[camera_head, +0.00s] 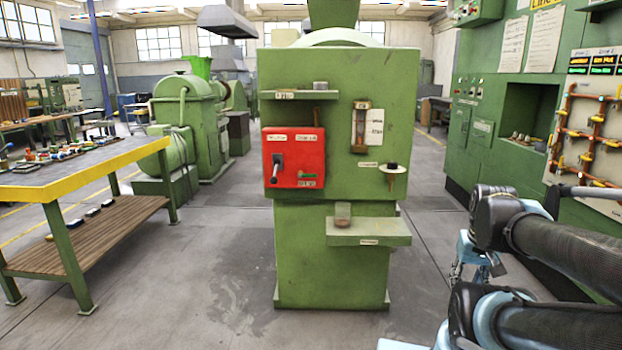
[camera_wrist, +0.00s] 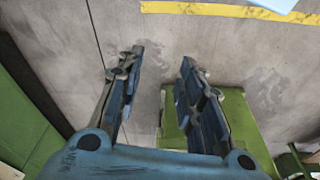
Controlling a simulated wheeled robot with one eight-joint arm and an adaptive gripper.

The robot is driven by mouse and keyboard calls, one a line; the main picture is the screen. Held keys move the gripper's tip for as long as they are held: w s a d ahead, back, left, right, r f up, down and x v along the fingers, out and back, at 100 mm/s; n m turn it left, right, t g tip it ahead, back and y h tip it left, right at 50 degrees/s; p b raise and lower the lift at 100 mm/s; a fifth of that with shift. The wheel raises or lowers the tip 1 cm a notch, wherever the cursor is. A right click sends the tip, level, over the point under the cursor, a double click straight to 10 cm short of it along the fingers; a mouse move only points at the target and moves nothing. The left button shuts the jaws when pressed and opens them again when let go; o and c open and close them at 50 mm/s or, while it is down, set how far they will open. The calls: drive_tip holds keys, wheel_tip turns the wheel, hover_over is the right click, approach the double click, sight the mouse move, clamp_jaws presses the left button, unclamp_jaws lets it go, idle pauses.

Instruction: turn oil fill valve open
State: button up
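A green machine cabinet (camera_head: 345,250) stands in the middle of the head view. A sight glass (camera_head: 361,128) is to the right. Below it, a black-topped knob fitting (camera_head: 393,168) sticks out. The labels are too small to read, so I cannot tell which part is the oil fill valve. My gripper (camera_wrist: 162,62) is open and empty in the wrist view. In the head view it hangs low, right of the cabinet, apart from it.
A yellow-edged workbench (camera_head: 80,165) with small parts stands at the left. A green control wall (camera_head: 510,105) with orange pipework (camera_head: 585,135) is at the right. A small green shelf (camera_head: 370,233) juts from the cabinet front. The floor before the cabinet is clear.

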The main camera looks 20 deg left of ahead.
drive_tip(key=o, duration=0.5)
drive_tip(key=shift+s+r, duration=0.25)
drive_tip(key=shift+c, duration=0.2)
drive_tip(key=o, duration=0.4)
drive_tip(key=shift+w+d+r+n, duration=0.1)
drive_tip(key=shift+d+r+n, duration=0.1)
drive_tip(key=shift+n, duration=0.1)
drive_tip(key=shift+o, duration=0.7)
drive_tip(key=w+r+n+t+h, duration=0.1)
drive_tip(key=w+r+n+h, duration=0.1)
drive_tip(key=w+n, duration=0.3)
drive_tip(key=w, duration=0.3)
drive_tip(key=shift+d+r+t, duration=0.15)
drive_tip(key=shift+r+t, duration=0.15)
drive_tip(key=shift+r, duration=0.05)
drive_tip(key=w+a+r+n+t+h, duration=0.1)
drive_tip(key=w+a+r+n+t, duration=0.1)
drive_tip(key=w+a+n, duration=0.4)
drive_tip(key=w+a+r+n+t+h, duration=0.15)
drive_tip(key=w+n, duration=0.25)
drive_tip(key=w, duration=0.4)
drive_tip(key=n+t+y, duration=0.9)
drive_tip(key=n+t, duration=0.1)
drive_tip(key=n, duration=1.3)
approach(308, 176)
drive_tip(key=x, duration=1.1)
